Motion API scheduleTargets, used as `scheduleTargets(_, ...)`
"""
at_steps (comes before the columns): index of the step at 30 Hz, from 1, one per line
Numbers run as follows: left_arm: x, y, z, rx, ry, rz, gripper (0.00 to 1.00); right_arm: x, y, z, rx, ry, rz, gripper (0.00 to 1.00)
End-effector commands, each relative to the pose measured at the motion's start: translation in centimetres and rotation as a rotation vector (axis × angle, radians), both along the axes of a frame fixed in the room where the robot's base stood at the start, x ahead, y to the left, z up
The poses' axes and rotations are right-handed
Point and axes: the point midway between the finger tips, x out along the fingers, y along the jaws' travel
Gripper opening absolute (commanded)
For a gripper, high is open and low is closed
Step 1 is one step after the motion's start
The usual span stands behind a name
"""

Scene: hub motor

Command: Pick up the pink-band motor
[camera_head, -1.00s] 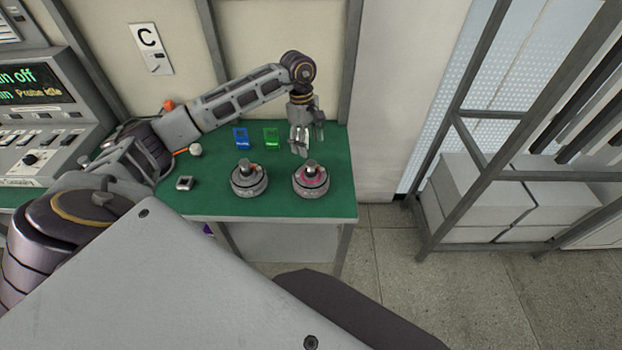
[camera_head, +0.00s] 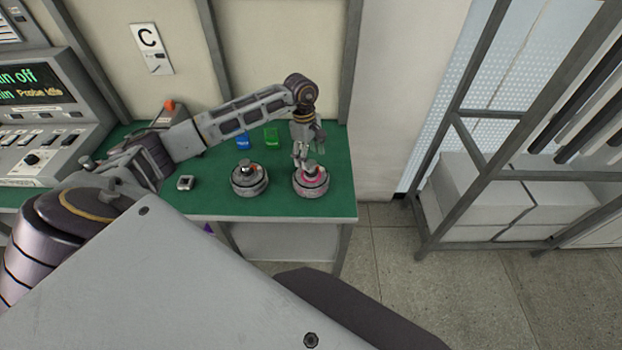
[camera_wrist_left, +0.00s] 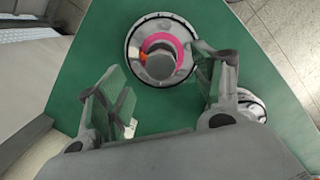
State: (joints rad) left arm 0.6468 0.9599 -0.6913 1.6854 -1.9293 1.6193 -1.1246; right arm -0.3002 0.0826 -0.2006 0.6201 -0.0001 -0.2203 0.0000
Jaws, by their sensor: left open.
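The pink-band motor (camera_head: 311,184) is a round grey hub with a pink ring and a raised centre post. It stands on the green bench top (camera_head: 210,203) near its right end. In the left wrist view the motor (camera_wrist_left: 160,32) lies just beyond the fingertips, its pink ring and post showing. My left gripper (camera_head: 303,160) is open, pointing down just above and behind the motor's post. Contact with the post cannot be told. My right gripper is not in view.
A second motor (camera_head: 249,180) with an orange spot stands to the left. Blue (camera_head: 242,140) and green (camera_head: 271,137) holders stand behind. A small grey block (camera_head: 185,183) lies left, near a control console (camera_head: 40,120). A rack (camera_head: 500,170) stands right of the bench.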

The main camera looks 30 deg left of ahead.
Motion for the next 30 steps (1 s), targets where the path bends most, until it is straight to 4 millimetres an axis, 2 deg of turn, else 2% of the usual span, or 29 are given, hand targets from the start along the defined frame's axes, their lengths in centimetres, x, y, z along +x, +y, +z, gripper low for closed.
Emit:
scheduleTargets(15,-0.2,-0.7,-4.4,0.000,0.000,0.000,0.67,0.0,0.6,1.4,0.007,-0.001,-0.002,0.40)
scheduleTargets(30,-0.2,-0.7,-4.6,0.000,-0.001,0.000,0.67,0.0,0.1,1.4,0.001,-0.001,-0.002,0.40)
